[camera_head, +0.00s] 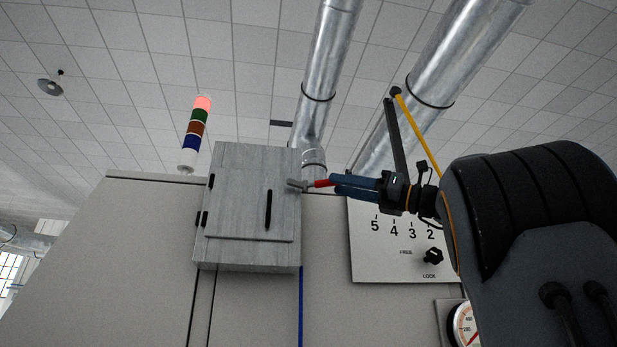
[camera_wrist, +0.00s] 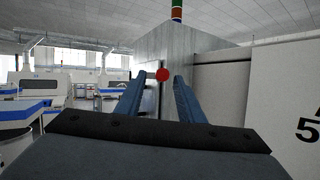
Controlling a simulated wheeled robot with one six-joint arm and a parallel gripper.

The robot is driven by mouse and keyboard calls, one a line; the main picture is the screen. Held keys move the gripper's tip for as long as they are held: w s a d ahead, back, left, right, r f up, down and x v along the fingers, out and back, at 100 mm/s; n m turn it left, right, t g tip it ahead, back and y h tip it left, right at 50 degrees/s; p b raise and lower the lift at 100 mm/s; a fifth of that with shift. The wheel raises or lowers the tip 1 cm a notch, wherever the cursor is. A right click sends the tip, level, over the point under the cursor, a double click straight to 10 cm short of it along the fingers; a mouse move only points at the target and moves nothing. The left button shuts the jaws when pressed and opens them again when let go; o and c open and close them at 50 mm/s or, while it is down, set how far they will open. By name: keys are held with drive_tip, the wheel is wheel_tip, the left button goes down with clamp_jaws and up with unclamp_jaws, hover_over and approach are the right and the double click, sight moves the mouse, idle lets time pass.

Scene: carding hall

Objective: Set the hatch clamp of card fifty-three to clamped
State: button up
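A grey hatch box (camera_head: 240,160) with a closed door and a black bar handle (camera_head: 268,210) stands on the pale machine front in the head view. A short grey clamp lever (camera_head: 297,183) with a red end (camera_head: 321,183) sticks out from its right edge, pointing right. In the wrist view the red end (camera_wrist: 163,74) shows as a round knob. My gripper (camera_head: 334,184) is at this red end. Its two blue fingers (camera_wrist: 158,80) stand apart, with the knob seen between them; contact cannot be told. No card number is readable.
A white panel (camera_head: 375,264) with numerals, FREE and LOCK marks and a black knob (camera_head: 433,256) lies right of the box. A gauge (camera_head: 464,326) sits below it. A signal lamp (camera_head: 195,134) and metal ducts (camera_head: 328,60) rise above. Other machines (camera_wrist: 60,85) stand left in the wrist view.

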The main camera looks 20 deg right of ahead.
sight(320, 181)
drive_tip(key=shift+w+r, duration=0.15)
drive_tip(key=shift+r, duration=0.05)
drive_tip(key=p+x, duration=0.3)
drive_tip(key=x, duration=0.3)
drive_tip(key=shift+a+r, duration=0.1)
drive_tip(key=shift+w+a+r, duration=0.15)
drive_tip(key=shift+w+a, duration=0.3)
drive_tip(key=shift+w, duration=0.05)
clamp_jaws()
